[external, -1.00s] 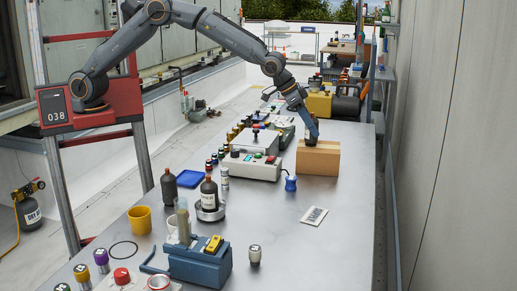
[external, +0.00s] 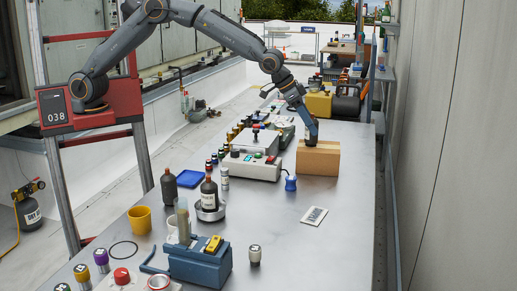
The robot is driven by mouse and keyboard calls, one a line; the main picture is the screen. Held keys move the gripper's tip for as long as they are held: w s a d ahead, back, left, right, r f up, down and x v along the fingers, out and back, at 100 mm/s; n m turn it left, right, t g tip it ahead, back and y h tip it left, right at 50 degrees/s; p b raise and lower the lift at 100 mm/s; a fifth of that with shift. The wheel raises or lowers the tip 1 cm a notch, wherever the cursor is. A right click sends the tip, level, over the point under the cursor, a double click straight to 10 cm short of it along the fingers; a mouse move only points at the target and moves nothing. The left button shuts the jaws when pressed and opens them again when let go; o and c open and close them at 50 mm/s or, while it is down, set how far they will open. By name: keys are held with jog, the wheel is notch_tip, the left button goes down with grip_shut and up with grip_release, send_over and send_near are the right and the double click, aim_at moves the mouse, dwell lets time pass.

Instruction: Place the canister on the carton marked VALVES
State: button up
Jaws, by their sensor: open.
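A brown cardboard carton (external: 322,159) stands on the far part of the grey metal bench. No marking on it can be read from here, so I cannot tell if it is the VALVES one. My gripper (external: 311,139) is open and points down at the left part of the carton's top. A small dark shape shows between or behind the fingers; I cannot tell whether it is the canister on the carton or part of the gripper. A small silver canister with a dark top (external: 255,255) stands alone at the near end of the bench.
A white label card (external: 314,216) lies nearer. Dark bottles, a yellow mug (external: 140,219) and a blue vise (external: 200,262) fill the near left. The bench's right side is clear.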

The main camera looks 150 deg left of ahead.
jog(key=b+v, duration=0.2)
jog(key=v, duration=0.9)
jog(key=shift+f, duration=0.1)
